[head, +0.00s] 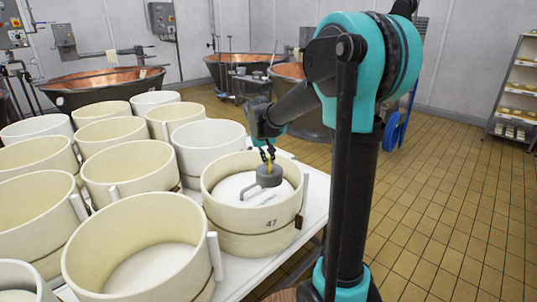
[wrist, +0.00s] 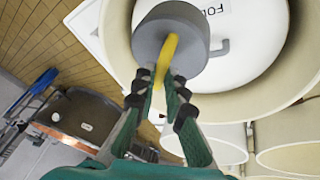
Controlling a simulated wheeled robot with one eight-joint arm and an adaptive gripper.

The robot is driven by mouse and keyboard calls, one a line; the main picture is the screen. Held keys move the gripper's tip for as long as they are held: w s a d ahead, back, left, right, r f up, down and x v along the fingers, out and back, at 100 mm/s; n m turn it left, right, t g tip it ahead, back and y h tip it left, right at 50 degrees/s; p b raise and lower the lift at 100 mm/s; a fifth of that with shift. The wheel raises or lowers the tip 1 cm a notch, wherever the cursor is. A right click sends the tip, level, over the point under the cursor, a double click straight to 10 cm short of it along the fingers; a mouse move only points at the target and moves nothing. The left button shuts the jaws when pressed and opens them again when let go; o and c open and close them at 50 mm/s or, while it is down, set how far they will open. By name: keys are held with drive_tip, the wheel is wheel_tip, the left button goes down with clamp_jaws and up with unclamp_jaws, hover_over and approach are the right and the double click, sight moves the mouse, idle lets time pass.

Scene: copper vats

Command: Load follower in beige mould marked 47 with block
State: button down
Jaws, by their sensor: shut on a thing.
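The beige mould marked 47 (head: 252,241) stands at the near right corner of the white table. Inside it lies a white follower (head: 230,187) with a small grey handle; it also shows in the wrist view (wrist: 262,52) with part of its lettering. The block (head: 269,179) is a grey cylinder with a yellow handle. My gripper (head: 268,154) is shut on the yellow handle, which shows clearly in the wrist view (wrist: 165,60). The block appears upright over the follower, within the mould's rim in the head view. I cannot tell whether it touches the follower.
Several other beige moulds (head: 140,250) crowd the table (head: 240,277) to the left and behind. Copper vats (head: 95,86) stand along the back wall. A shelf rack (head: 517,90) is at far right. The tiled floor on the right is clear.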

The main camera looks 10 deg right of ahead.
drive_tip(key=shift+f, duration=5.2)
drive_tip(key=shift+f, duration=0.85)
drive_tip(key=c, duration=1.5)
unclamp_jaws()
drive_tip(key=shift+r, duration=3.5)
drive_tip(key=s+d+f, duration=0.1)
drive_tip(key=s+f, duration=0.1)
drive_tip(key=s, duration=0.8)
drive_tip(key=s+d+f+y, duration=0.1)
drive_tip(key=s+d+f, duration=0.1)
drive_tip(key=s, duration=0.8)
drive_tip(key=s+d+f+y, duration=0.1)
drive_tip(key=s+f, duration=0.2)
drive_tip(key=s, duration=0.6)
drive_tip(key=shift+s+d+f, duration=0.25)
drive_tip(key=shift+s+f, duration=0.1)
drive_tip(key=shift+s, duration=0.05)
